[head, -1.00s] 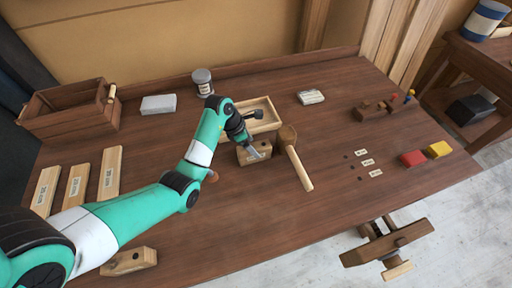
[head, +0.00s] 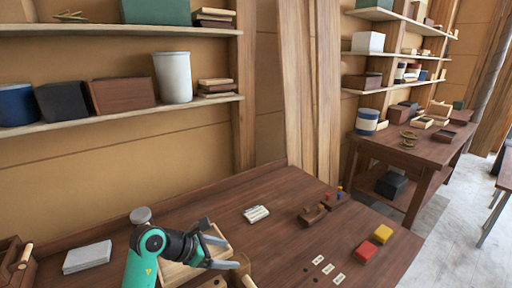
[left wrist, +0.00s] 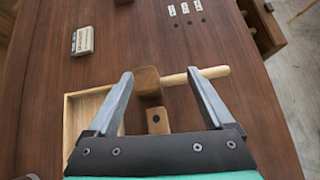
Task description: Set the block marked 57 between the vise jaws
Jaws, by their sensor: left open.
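No mark 57 can be read on any block here. My left gripper (head: 222,252) is open and empty above the bench, and it also shows in the left wrist view (left wrist: 160,76). A pale wooden block with a dark hole (left wrist: 158,119) lies below and between its fingers, partly hidden by the gripper body. The mallet's wooden head (left wrist: 147,82) lies just beyond that block, its handle (left wrist: 212,72) running right beneath the right finger. Part of the wooden vise (left wrist: 264,28) shows at the bench edge in the left wrist view. My right gripper is not seen.
A shallow wooden tray (left wrist: 72,124) lies left of the block. Open bench lies between the bundle and the holes with labels.

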